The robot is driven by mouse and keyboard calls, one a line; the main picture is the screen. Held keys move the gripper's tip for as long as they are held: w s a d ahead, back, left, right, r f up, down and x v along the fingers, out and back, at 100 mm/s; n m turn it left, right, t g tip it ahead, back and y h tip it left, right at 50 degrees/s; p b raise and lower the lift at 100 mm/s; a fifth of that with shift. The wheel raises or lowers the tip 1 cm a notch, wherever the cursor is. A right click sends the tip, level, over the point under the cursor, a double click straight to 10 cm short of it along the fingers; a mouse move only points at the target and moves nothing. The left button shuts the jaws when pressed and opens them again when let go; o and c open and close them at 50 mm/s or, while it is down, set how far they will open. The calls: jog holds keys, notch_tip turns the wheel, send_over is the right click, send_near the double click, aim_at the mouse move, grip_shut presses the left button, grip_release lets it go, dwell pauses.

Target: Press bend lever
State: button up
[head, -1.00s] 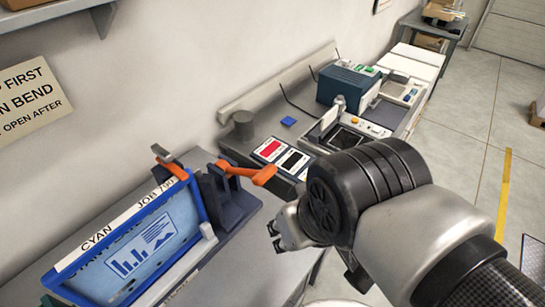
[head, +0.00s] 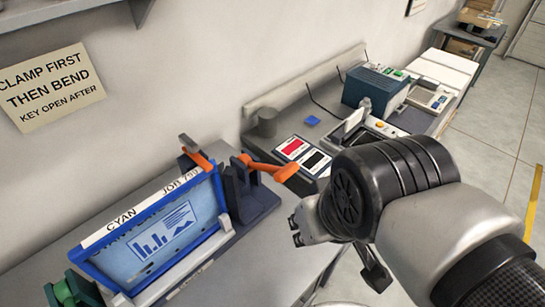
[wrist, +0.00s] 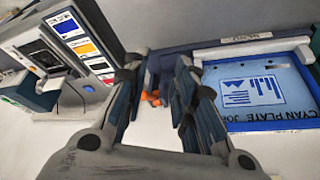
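An orange lever (head: 270,168) sticks out to the right from a dark bracket (head: 243,192) at the right end of the plate fixture. A second orange handle (head: 200,160) with a grey end is behind the plate's upper right corner. The cyan plate (head: 150,266) stands tilted in a blue frame, labelled CYAN. My gripper (head: 296,231) is below and right of the orange lever, apart from it in the head view. In the wrist view my gripper (wrist: 158,95) has its fingers spread, with a small patch of orange between and beyond them. It holds nothing visible.
A wall sign (head: 50,88) reads CLAMP FIRST THEN BEND, KEY OPEN AFTER. A bench farther right bears a card with red and black patches (head: 303,155) and a teal-topped machine (head: 375,88). A green part (head: 70,290) is at lower left. Floor is clear at right.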

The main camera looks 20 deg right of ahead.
jog(key=shift+n+g, duration=0.5)
jog(key=shift+n, duration=0.1)
jog(key=w+r+p, duration=0.3)
jog(key=w+r, duration=0.2)
jog(key=shift+w+r+p, duration=0.1)
jog(key=shift+r+p, duration=0.1)
jog(key=shift+p, duration=0.2)
jog(key=c, duration=0.4)
jog(key=shift+n+g, duration=0.6)
jog(key=shift+n, duration=0.3)
jog(key=w+r+p, duration=0.1)
jog(key=w, duration=0.1)
jog(key=w+r+p, duration=0.1)
jog(key=w, duration=0.2)
jog(key=w+r+p, duration=0.1)
jog(key=w+p, duration=0.1)
jog(key=shift+w+d+r, duration=0.1)
jog(key=shift+w+r, duration=0.1)
grip_shut()
jog(key=w+f+n+g+p, duration=0.1)
jog(key=w+n+p, duration=0.1)
jog(key=w+p, duration=0.4)
jog(key=shift+w+d+n+g, duration=0.3)
jog(key=shift+w+n+g, duration=0.1)
jog(key=shift+w, duration=2.3)
